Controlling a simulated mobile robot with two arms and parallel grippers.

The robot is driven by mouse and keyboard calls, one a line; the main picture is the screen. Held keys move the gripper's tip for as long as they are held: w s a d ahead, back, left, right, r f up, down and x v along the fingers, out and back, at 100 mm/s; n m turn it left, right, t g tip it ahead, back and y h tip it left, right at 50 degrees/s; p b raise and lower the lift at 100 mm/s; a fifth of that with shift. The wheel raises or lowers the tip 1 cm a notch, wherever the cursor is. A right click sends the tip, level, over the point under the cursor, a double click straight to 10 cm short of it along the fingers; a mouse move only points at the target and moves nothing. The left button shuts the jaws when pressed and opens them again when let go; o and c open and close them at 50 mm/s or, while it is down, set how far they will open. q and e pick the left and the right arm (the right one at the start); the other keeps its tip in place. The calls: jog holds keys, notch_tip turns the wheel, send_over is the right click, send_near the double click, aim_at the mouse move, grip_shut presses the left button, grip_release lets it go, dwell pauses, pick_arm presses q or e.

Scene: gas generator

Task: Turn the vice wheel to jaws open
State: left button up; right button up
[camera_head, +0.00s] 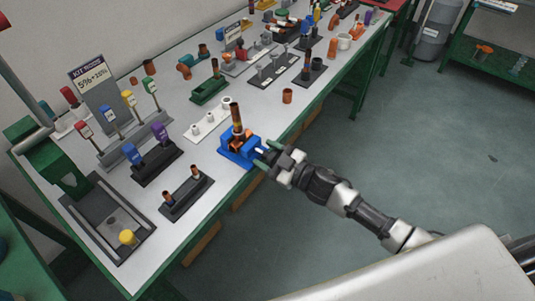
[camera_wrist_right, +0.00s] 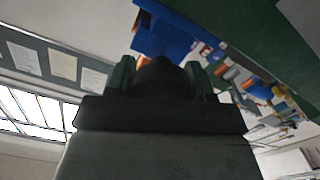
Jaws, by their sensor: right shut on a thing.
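The blue vice (camera_head: 232,153) stands at the front edge of the white bench, with an upright copper-coloured piece (camera_head: 237,118) in it. My right gripper (camera_head: 264,154) reaches in from the right at the vice's front side. It is shut on the vice wheel, which is mostly hidden between the fingers. In the right wrist view the green fingertips (camera_wrist_right: 160,75) stand either side of a dark rounded shape, with the blue vice (camera_wrist_right: 168,36) just beyond. How far open the jaws are cannot be told. My left gripper is not in view.
Left of the vice are a white fitting rack (camera_head: 208,126), a dark rack with blue and purple handles (camera_head: 157,163) and a dark tray with copper pieces (camera_head: 186,196). A loose copper ring (camera_head: 287,96) stands to the right. The floor before the bench is clear.

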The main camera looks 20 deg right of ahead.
jog(key=shift+n, duration=0.4)
jog(key=shift+f+n, duration=0.1)
jog(key=shift+n, duration=0.9)
jog(key=n, duration=0.3)
jog(key=shift+s+a+f+n+b, duration=0.1)
jog(key=shift+n+b, duration=0.2)
jog(key=shift+n, duration=0.1)
jog(key=n, duration=0.3)
jog(key=shift+f+b, duration=0.15)
jog(key=shift+b, duration=0.2)
jog(key=shift+f+n+b, duration=0.1)
jog(key=shift+n+b, duration=0.3)
jog(key=shift+n, duration=1.6)
jog(key=o, duration=0.9)
jog(key=shift+c, duration=0.2)
jog(key=shift+s, duration=0.1)
